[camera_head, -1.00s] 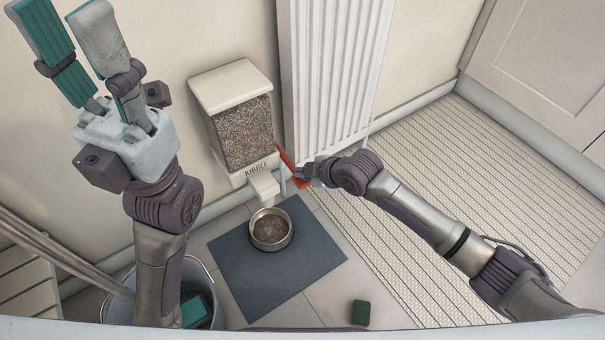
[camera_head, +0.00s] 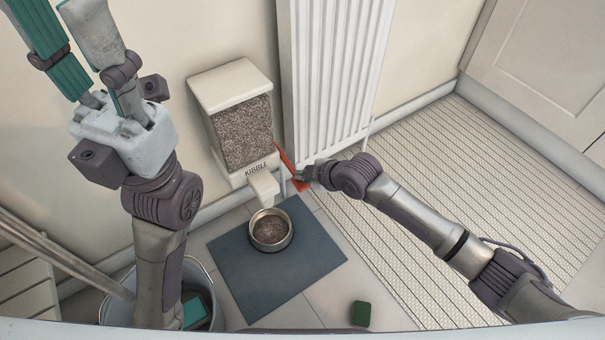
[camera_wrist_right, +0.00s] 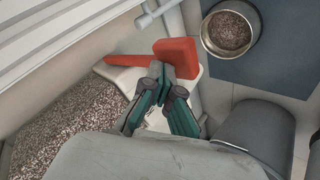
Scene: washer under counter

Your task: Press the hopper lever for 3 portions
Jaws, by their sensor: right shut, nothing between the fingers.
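The kibble hopper (camera_head: 243,130), a cream dispenser with a clear window full of brown kibble, stands against the wall. Its red lever (camera_head: 287,160) is on its right side; the right wrist view shows the lever's broad red paddle (camera_wrist_right: 176,50). My right gripper (camera_head: 303,175) is shut and empty, its tips at the paddle in the right wrist view (camera_wrist_right: 161,75); I cannot tell whether they touch it. A metal bowl (camera_head: 270,243) holding some kibble sits below the spout (camera_head: 263,186). My left gripper (camera_head: 65,30) is raised at the upper left, open and empty, away from the hopper.
The bowl stands on a dark blue mat (camera_head: 305,262). A white radiator (camera_head: 330,70) is right behind the lever area. A grey bucket (camera_head: 205,275) stands at the lower left, a green block (camera_head: 361,313) lies on the floor, and a ribbed mat (camera_head: 420,190) covers the right.

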